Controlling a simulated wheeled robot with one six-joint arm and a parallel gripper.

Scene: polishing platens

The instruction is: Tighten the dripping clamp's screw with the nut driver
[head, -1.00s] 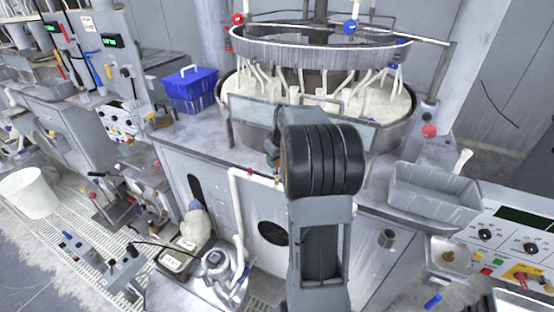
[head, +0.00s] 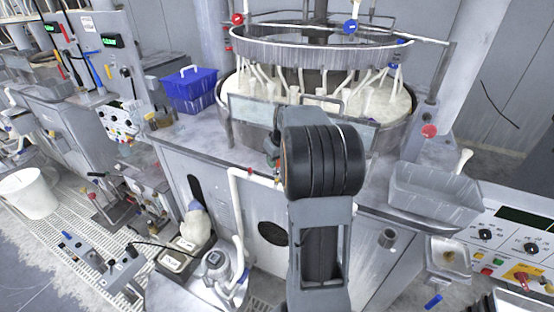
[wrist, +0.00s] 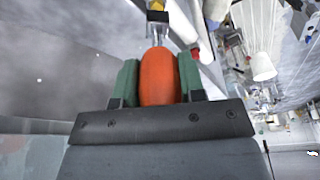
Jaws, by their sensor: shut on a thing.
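In the wrist view my gripper (wrist: 158,80) has its green pads closed on the orange handle of the nut driver (wrist: 159,72). The driver's metal shaft points away, up the picture. A small yellow piece (wrist: 157,15) shows at its far end; I cannot tell whether it is part of the driver or of a clamp. A white pipe (wrist: 186,28) runs close to the right of the shaft. In the head view my arm covers most of the gripper. A white pipe (head: 236,205) bends there to the left of my arm, with a small red part on top. No drip or clamp screw is clear.
A round polishing machine with a ring rail (head: 320,55) stands behind my arm. A blue box (head: 190,90) stands to the left on the bench, and a grey tray (head: 435,193) to the right. A white bucket (head: 28,193) stands on the floor grating at far left.

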